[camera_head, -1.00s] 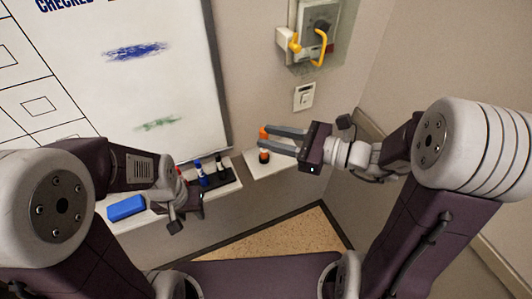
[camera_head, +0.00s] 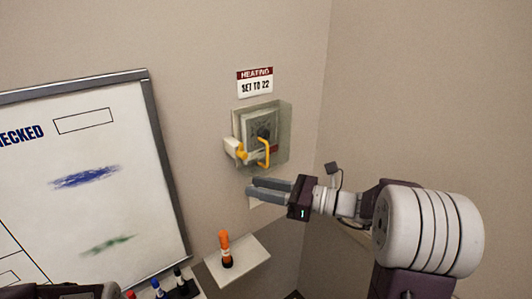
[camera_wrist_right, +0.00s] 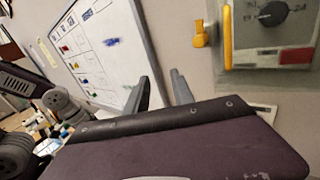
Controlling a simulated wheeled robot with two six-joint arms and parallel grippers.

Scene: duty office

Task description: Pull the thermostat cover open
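The thermostat (camera_head: 262,122) is on the wall under a clear cover (camera_head: 284,112) that looks closed. A yellow handle (camera_head: 264,152) is on the cover's front, and a yellow latch-like piece (camera_head: 236,149) is at its left. In the right wrist view the handle (camera_wrist_right: 228,38), latch piece (camera_wrist_right: 201,34) and dial (camera_wrist_right: 273,13) show at the upper right. My right gripper (camera_head: 249,188) is open and empty, below the cover and apart from it. Its parted fingers also show in the right wrist view (camera_wrist_right: 160,84). My left gripper is out of view.
A sign reading "HEATING SET TO 22" (camera_head: 255,82) is above the thermostat. A whiteboard (camera_head: 120,190) is at left; the right wall (camera_head: 420,90) is close beside my right arm.

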